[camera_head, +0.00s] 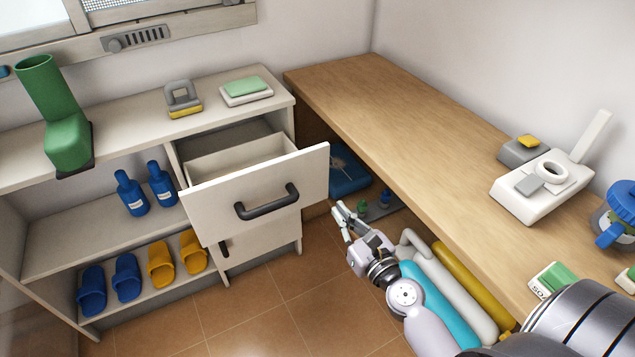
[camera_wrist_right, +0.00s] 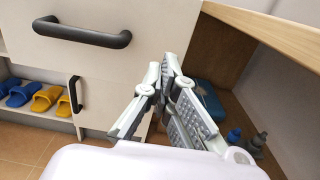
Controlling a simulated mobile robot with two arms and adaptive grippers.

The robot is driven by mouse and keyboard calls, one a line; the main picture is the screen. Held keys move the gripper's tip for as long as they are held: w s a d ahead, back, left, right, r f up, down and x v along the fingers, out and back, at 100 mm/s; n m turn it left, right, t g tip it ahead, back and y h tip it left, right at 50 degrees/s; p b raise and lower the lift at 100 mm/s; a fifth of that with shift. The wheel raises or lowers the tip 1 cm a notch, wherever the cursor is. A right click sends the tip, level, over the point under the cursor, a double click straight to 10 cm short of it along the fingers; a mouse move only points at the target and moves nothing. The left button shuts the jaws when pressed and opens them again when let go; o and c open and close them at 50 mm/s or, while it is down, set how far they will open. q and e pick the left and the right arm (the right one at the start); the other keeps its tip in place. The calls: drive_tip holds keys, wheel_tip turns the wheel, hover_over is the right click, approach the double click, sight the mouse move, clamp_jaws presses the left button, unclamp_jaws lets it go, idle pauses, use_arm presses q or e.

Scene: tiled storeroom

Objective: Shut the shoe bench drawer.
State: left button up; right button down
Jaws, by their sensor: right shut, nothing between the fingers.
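The shoe bench (camera_head: 128,227) is a pale shelf unit on the left in the head view. Its upper drawer (camera_head: 309,167) is pulled out, and I can see into its empty-looking inside. The drawer's dark bar handle (camera_head: 267,203) is on its front; it also shows at upper left in the right wrist view (camera_wrist_right: 82,33). My right gripper (camera_head: 341,210) is shut and empty. It is to the right of the drawer front, a little apart from it in the head view. In the right wrist view the fingers (camera_wrist_right: 170,70) are in front of the bench's right side. My left gripper is out of view.
A wooden counter (camera_head: 430,120) runs along the right wall, with bottles and rolled items (camera_head: 430,285) under it near my right arm. Slippers (camera_head: 160,264) and blue bottles (camera_head: 131,194) stand on the bench's left shelves. Tiled floor (camera_head: 290,310) is clear before the drawer.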

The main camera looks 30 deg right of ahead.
drive_tip(key=p, duration=0.1)
approach(310, 176)
drive_tip(key=w, duration=0.6)
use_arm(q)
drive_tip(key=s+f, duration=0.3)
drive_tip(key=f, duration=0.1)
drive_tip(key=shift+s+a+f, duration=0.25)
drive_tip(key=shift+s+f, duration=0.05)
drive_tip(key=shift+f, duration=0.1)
use_arm(e)
drive_tip(key=shift+w, duration=0.6)
